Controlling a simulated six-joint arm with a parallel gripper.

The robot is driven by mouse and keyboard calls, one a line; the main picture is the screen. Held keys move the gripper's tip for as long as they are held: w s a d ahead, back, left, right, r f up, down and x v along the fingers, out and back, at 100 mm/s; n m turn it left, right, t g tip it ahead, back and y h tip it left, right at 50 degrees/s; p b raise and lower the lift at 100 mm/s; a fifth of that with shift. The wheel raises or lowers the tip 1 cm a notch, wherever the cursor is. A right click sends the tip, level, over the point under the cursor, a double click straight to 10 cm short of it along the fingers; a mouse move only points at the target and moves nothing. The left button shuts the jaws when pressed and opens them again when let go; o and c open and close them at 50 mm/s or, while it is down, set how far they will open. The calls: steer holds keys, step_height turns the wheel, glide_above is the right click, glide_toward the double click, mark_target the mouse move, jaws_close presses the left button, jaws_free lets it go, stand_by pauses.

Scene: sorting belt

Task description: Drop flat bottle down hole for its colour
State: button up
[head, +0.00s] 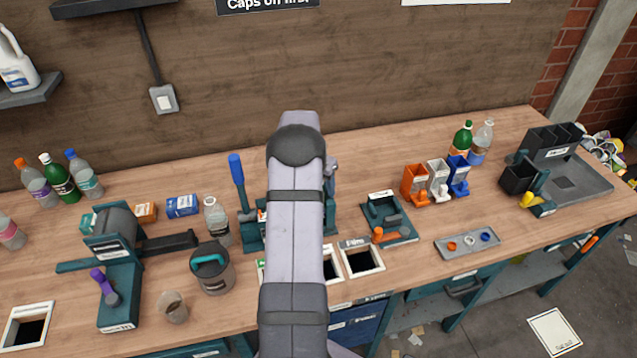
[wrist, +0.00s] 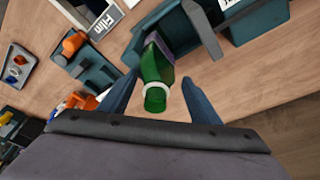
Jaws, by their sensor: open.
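A green bottle (wrist: 155,68) with a white ring at its mouth and a purple-grey label lies at the teal press (wrist: 170,32) in the wrist view. My gripper (wrist: 159,80) is open, with one finger on each side of the bottle and gaps visible. In the head view my arm hides the gripper and this bottle. The teal press (head: 250,236) with a blue handle shows partly behind my arm. A square hole labelled Film (head: 362,260) is right of my arm; other holes are partly hidden.
Upright bottles stand at the left (head: 62,180) and back right (head: 461,140). A grey canister (head: 212,270) and clear cup (head: 172,307) are left of my arm. A teal fixture (head: 390,218) with an orange handle and a cap tray (head: 467,243) are to the right.

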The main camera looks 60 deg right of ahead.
steer(key=c, duration=1.2)
steer(key=shift+s+r, duration=0.1)
steer(key=shift+r, duration=0.05)
steer(key=shift+r+p, duration=0.85)
steer(key=shift+r, duration=0.55)
steer(key=shift+r+p, duration=0.35)
steer(key=shift+r, duration=0.4)
jaws_close()
steer(key=shift+r+p, duration=1.4)
steer(key=shift+r, duration=0.85)
